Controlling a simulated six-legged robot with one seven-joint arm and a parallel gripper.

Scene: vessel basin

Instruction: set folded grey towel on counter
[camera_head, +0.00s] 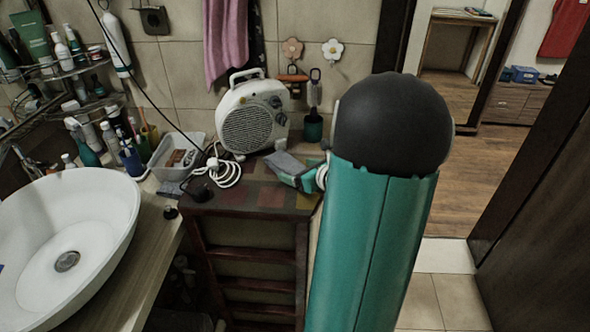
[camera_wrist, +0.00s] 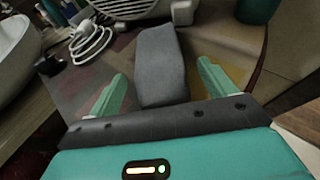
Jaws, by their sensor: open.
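The folded grey towel (camera_wrist: 161,52) is a slim grey block lying on the patterned top of a dark red shelf unit (camera_head: 240,196). It also shows in the head view (camera_head: 283,161), partly hidden by my gripper (camera_head: 292,172). In the wrist view my gripper (camera_wrist: 162,69) is open, with one teal finger on each side of the towel's near part and visible gaps between. The wooden counter (camera_head: 150,240) is at the left, around the white basin.
A white fan heater (camera_head: 252,118) stands behind the towel, with a coiled white cable (camera_head: 226,172) to the left. A grey-white tray (camera_head: 178,155) and several bottles crowd the counter's back. The counter strip right of the white basin (camera_head: 65,245) is mostly bare.

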